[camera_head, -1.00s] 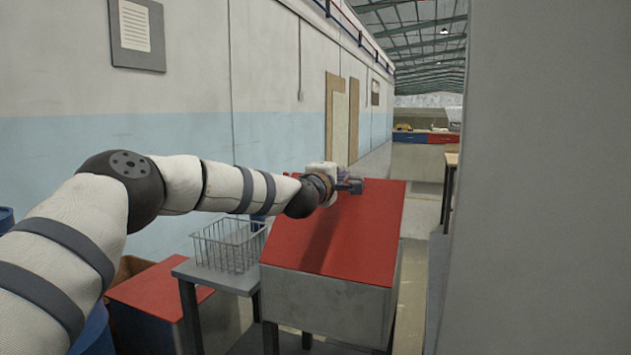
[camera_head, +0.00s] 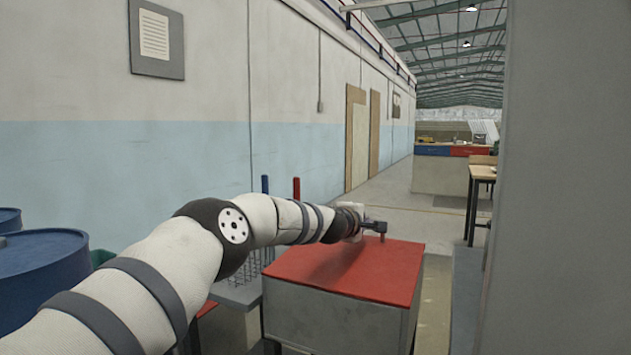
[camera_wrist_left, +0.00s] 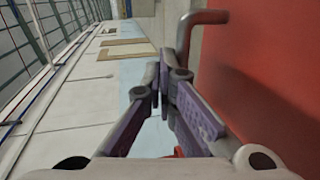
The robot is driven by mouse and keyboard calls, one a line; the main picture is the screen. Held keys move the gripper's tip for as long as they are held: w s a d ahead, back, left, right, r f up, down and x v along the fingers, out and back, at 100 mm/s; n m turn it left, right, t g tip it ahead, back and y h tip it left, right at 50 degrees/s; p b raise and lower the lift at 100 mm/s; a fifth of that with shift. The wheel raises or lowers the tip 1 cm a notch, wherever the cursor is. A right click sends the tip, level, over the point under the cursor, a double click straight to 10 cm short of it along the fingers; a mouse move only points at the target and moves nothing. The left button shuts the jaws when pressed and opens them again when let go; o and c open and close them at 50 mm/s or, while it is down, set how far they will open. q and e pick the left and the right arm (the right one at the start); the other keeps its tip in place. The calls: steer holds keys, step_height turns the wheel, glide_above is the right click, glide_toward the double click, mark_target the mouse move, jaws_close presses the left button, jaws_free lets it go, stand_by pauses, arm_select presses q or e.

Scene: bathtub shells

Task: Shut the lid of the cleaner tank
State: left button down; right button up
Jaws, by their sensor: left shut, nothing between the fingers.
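The cleaner tank (camera_head: 335,322) is a grey box in the lower middle of the head view. Its red lid (camera_head: 345,272) lies flat over the top, with no gap that I can see along the front edge. My left gripper (camera_head: 376,227) is shut and empty above the lid's far right part. My right gripper is not in view.
Blue drums (camera_head: 45,270) stand at the left. A wire basket (camera_head: 245,270) on a grey stand is partly hidden behind my left arm. A tall grey surface (camera_head: 570,180) fills the right side. Open floor (camera_head: 400,190) lies beyond the tank.

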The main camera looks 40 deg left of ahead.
arm_select(q)
steer(key=shift+w+f, duration=0.1)
steer(key=shift+f, duration=0.35)
stand_by(0.3)
steer(key=v, duration=1.2)
steer(key=shift+f, duration=0.1)
